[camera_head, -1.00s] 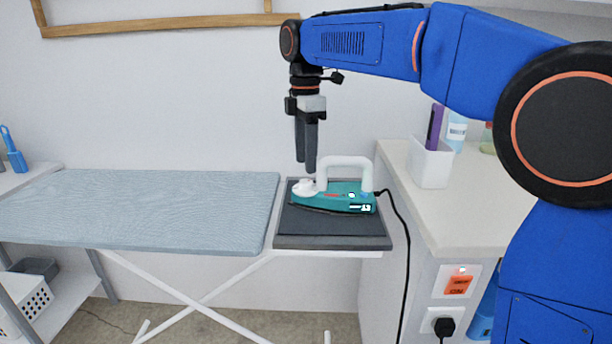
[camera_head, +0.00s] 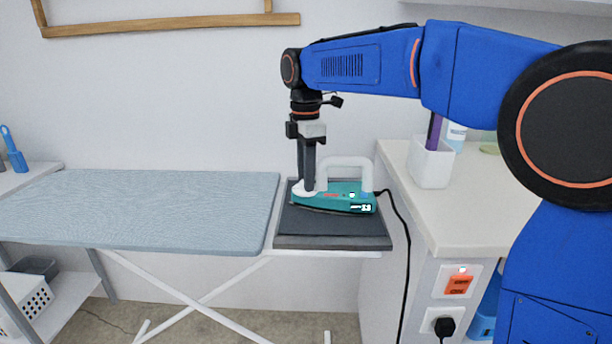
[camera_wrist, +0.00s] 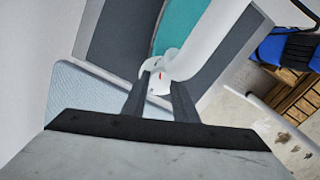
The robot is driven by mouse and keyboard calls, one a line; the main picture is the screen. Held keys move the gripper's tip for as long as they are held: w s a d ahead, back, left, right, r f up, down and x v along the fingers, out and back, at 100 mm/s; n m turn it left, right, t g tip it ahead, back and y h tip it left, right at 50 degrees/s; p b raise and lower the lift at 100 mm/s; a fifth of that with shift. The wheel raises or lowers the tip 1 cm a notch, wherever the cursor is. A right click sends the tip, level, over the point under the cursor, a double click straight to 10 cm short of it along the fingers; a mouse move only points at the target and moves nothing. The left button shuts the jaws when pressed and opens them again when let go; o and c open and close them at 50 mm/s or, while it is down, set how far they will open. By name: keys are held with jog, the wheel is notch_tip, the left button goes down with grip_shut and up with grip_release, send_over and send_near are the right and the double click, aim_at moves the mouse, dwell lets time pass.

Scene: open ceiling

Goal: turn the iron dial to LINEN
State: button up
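The teal iron (camera_head: 338,199) with a white handle (camera_head: 345,163) rests on a dark pad (camera_head: 330,238) at the right end of the ironing board. Its white dial (camera_wrist: 158,84), with a small red mark, is at the front of the handle; the dial's lettering cannot be read. My gripper (camera_head: 307,188) points straight down at the dial. In the wrist view, its two dark fingers (camera_wrist: 160,84) are apart, one on each side of the dial. I cannot tell whether they touch it. In the head view the fingers mostly hide the dial.
The blue-grey ironing board (camera_head: 150,212) extends left. A counter (camera_head: 470,215) with a white holder (camera_head: 430,163) stands on the right. The iron's black cord (camera_head: 408,250) hangs between board and counter. An orange switch (camera_head: 459,284) is on the counter's front.

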jog(key=shift+m, duration=0.3)
jog(key=m, duration=1.1)
jog(key=shift+m, duration=0.4)
dwell(0.5)
jog(key=o, duration=1.1)
jog(key=shift+c, duration=0.2)
notch_tip(320, 180, up, 18)
jog(key=shift+d+f, duration=0.15)
jog(key=shift+f, duration=0.1)
jog(key=shift+w, duration=0.1)
